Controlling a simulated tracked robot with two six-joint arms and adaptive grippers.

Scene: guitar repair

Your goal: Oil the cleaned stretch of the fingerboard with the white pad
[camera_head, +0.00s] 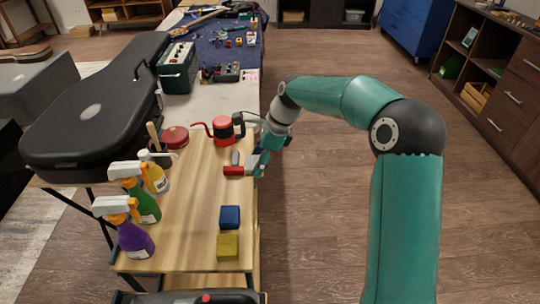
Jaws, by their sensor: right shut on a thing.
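My right gripper (255,165) is over the right edge of the wooden bench top. It is shut on a small red object (234,170), whose exact kind I cannot tell at this size. I cannot make out a white pad. A long, thin brown piece (203,18) lies on the blue cloth (229,42) at the far end; it may be a guitar neck, but its fingerboard is too small to judge. My left gripper is not in view.
Several spray bottles (134,240) line the bench's left side. A red kettle (223,129) and a round red tin (175,137) stand beyond the gripper. Blue (230,217) and yellow (228,247) blocks sit nearer. A black guitar case (95,105) is left. Floor at right is open.

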